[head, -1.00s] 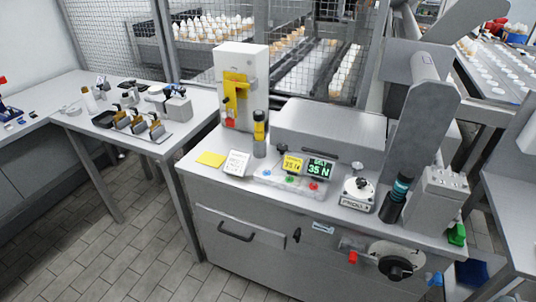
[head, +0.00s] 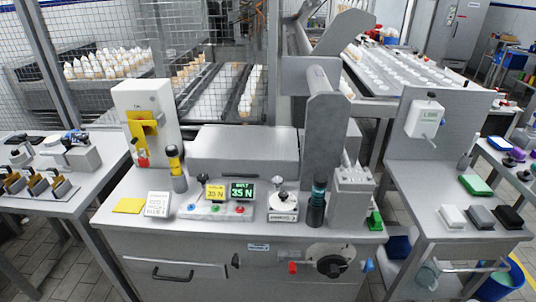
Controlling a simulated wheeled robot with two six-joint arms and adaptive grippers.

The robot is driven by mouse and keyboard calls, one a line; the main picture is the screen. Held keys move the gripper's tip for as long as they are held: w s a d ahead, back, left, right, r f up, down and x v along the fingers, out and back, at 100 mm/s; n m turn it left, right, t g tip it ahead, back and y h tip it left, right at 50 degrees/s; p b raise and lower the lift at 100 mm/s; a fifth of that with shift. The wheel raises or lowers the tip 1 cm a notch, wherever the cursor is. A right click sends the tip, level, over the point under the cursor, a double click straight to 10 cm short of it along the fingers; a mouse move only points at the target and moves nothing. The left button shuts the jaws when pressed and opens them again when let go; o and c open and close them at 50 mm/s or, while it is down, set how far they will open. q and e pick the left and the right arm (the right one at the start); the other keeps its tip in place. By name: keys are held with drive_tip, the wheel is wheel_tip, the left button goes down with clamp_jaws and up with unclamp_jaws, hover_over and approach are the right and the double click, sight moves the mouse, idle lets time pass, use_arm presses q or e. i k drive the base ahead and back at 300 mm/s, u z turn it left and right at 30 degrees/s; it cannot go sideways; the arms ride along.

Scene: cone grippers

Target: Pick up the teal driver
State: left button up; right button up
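The teal driver (head: 317,203) looks like a dark upright cylinder with a teal band near its top. It stands on the metal bench top (head: 275,232), right of centre in the head view. A small round gauge-like device (head: 284,204) is just left of it, and a grey block with slots (head: 350,200) is just right of it. Its lower end meets the bench or a dark holder; I cannot tell which. Neither of my grippers shows in the head view.
A grey post (head: 323,135) rises behind the driver. A side table (head: 425,210) with several blocks stands at right.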

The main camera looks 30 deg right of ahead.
sight(320, 180)
drive_tip(key=z, duration=1.45)
